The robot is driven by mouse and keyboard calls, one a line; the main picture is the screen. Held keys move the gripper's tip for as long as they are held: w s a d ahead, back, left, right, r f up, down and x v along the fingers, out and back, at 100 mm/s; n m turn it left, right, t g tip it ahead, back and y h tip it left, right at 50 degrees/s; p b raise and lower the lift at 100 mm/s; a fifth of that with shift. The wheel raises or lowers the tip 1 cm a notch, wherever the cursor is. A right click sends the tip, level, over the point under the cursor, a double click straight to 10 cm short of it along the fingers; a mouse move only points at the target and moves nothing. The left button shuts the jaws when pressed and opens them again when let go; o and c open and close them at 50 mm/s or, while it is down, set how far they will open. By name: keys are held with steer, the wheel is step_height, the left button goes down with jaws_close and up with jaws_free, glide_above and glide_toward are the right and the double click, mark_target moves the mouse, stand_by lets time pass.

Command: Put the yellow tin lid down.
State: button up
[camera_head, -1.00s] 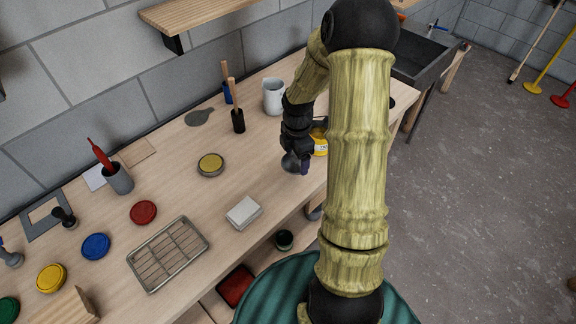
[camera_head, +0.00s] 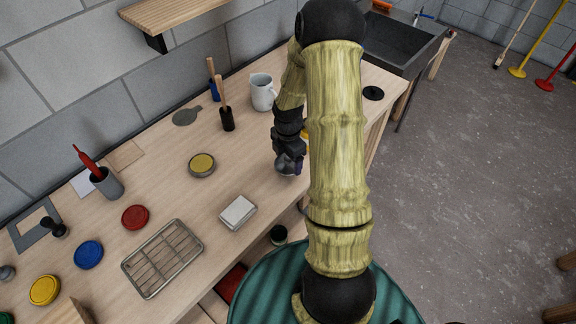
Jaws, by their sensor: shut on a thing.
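My gripper (camera_head: 289,168) is low over the right part of the workbench, in front of the white mug. It is shut on a small grey, rounded, lid-like piece (camera_head: 286,170), taken as the yellow tin lid. Its yellow side does not show, and the jaws hide much of it. I cannot tell whether it touches the bench. A yellow thing (camera_head: 305,134) behind my gripper is mostly hidden by my arm. An open tin with yellow inside (camera_head: 202,163) stands to the left. A yellow disc (camera_head: 45,290) lies at the lower left.
The white mug (camera_head: 262,92) and a brush in a dark holder (camera_head: 227,118) stand behind my gripper. A pale block (camera_head: 238,212) and a wire rack (camera_head: 162,258) lie nearer the front edge. Bare bench (camera_head: 245,170) lies left of my gripper.

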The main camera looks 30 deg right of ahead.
mark_target(288, 167)
steer(key=shift+f, duration=0.15)
steer(key=shift+f+p, duration=0.35)
steer(key=shift+f, duration=1.65)
steer(key=shift+f, duration=0.2)
steer(key=o, duration=0.9)
steer(key=shift+o, duration=0.2)
steer(key=shift+r, duration=0.1)
step_height(288, 167, up, 12)
steer(key=shift+r+b, duration=0.15)
steer(key=shift+b, duration=0.85)
